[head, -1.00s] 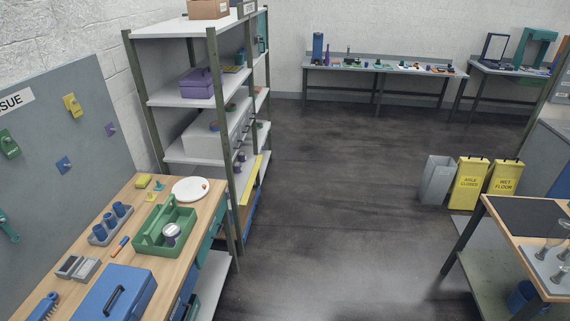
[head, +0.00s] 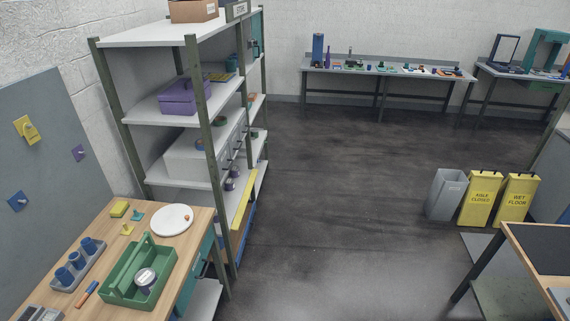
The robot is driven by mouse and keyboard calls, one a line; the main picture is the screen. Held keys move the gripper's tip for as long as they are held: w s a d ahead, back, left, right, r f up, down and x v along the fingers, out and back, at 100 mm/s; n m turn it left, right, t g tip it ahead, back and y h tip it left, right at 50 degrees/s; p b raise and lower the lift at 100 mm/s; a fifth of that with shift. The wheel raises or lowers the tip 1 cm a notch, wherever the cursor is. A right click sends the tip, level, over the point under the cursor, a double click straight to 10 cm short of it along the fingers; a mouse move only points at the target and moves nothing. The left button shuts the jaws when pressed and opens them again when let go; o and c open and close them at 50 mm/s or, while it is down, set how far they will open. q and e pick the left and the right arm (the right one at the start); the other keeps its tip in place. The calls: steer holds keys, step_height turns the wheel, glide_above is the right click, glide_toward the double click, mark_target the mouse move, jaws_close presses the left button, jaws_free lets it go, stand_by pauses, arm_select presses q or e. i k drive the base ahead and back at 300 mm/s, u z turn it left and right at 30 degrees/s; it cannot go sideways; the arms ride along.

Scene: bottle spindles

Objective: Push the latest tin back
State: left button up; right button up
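Several tins are in view, and I cannot tell which one is the latest. One tin with a pale lid (head: 146,279) stands in the green tote tray (head: 118,287) on the wooden bench at the lower left. Small dark tins (head: 231,178) stand on a lower level of the shelf rack, near its right side. Labels and dates are too small to read. Neither of my grippers shows in the head view.
The shelf rack (head: 208,160) stands left of centre, with a purple toolbox (head: 178,97) on it. The wooden bench (head: 190,243) is in front of it. Yellow floor signs (head: 481,198) and a grey bin (head: 446,193) stand at right. The middle floor is clear.

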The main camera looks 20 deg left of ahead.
mark_target(234, 169)
steer(key=z, duration=0.1)
steer(key=i, duration=1.05)
steer(key=u, duration=0.75)
steer(key=i, duration=0.9)
steer(key=u, duration=0.75)
